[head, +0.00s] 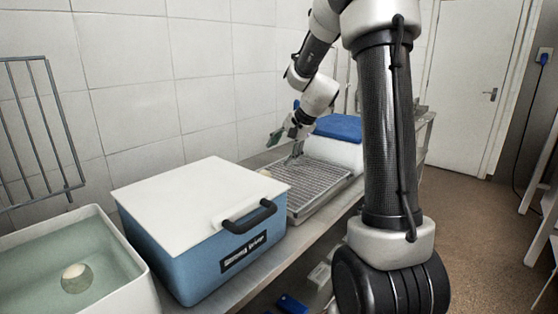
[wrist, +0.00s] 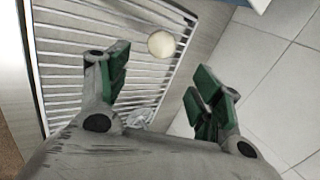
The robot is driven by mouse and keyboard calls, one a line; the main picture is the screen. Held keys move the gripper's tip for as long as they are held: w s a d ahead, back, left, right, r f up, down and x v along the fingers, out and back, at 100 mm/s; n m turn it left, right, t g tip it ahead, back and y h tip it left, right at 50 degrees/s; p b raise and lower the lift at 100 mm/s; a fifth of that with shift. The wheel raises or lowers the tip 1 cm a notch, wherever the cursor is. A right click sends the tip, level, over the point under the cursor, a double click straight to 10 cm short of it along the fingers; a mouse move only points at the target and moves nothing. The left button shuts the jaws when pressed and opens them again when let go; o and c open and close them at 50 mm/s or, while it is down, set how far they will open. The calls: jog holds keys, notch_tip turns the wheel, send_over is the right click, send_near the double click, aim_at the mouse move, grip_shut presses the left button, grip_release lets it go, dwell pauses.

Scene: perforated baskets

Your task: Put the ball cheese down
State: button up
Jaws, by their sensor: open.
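A pale round ball cheese (wrist: 162,44) rests on the metal rack near its edge in the wrist view, beyond my fingertips. It also shows small at the rack's left side in the head view (head: 265,173). My gripper (wrist: 158,88) has its green-padded fingers spread wide, with nothing held between them. In the head view my gripper (head: 290,140) hangs above the rack near the wall. Another pale ball (head: 76,278) sits in the liquid-filled white tub at the lower left.
The slatted metal rack (head: 318,184) sits in a tray on the counter. A blue box with a white lid (head: 200,205) stands left of it. The white tub (head: 146,280) is farther left. A white container with a blue lid (head: 338,127) stands behind the rack. The tiled wall is close.

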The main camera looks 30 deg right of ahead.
jog(key=s+a+r+n+g, duration=0.1)
jog(key=s+a+r+n, duration=0.25)
jog(key=s, duration=0.55)
jog(key=s+a+r+n, duration=0.2)
jog(key=s+r+n, duration=0.15)
jog(key=s, duration=0.55)
jog(key=s+n+h, duration=0.3)
jog(key=s+n, duration=0.2)
jog(key=s, duration=1)
jog(key=shift+s+d+f+n+g, duration=0.2)
jog(key=shift+d+f+n+g, duration=0.05)
jog(key=shift+f+n+g, duration=0.05)
